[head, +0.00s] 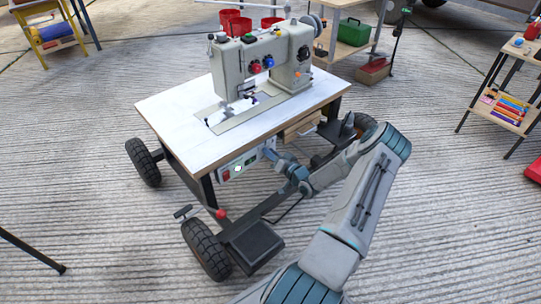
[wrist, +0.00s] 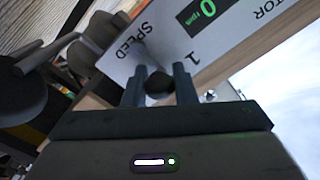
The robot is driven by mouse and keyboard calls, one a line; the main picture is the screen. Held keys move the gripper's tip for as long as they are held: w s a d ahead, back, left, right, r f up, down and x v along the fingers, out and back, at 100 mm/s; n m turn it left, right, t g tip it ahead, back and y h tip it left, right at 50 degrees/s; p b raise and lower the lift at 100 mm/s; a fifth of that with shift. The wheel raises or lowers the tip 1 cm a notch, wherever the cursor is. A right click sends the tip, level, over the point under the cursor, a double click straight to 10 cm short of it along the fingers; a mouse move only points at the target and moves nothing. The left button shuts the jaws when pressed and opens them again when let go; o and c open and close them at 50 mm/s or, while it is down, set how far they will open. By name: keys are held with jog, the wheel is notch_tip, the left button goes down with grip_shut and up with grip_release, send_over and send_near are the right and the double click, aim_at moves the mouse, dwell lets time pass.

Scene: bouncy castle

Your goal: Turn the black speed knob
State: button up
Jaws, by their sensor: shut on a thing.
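The black speed knob (wrist: 159,88) sits on a pale control panel (wrist: 200,52) between the words SPEED and a 1. My gripper (wrist: 160,75) is shut on the knob, with one finger on each side of it. In the head view my gripper (head: 272,156) is at the right end of the control box (head: 237,166) under the table's front edge. The knob is hidden there behind my gripper. The panel's green display (wrist: 206,9) reads 0 rpm.
A sewing machine (head: 250,65) stands on the white-topped wheeled table (head: 168,110) above the box. A wooden drawer (head: 300,127) is just right of my gripper. A red-ended lever (head: 221,213) and a black pedal plate (head: 252,244) are below.

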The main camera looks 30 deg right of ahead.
jog(key=shift+d+f+m, duration=0.1)
jog(key=shift+m, duration=0.2)
jog(key=o, duration=1)
jog(key=s+d+p, duration=0.2)
jog(key=s+p, duration=0.2)
jog(key=s, duration=0.9)
jog(key=shift+s, duration=0.4)
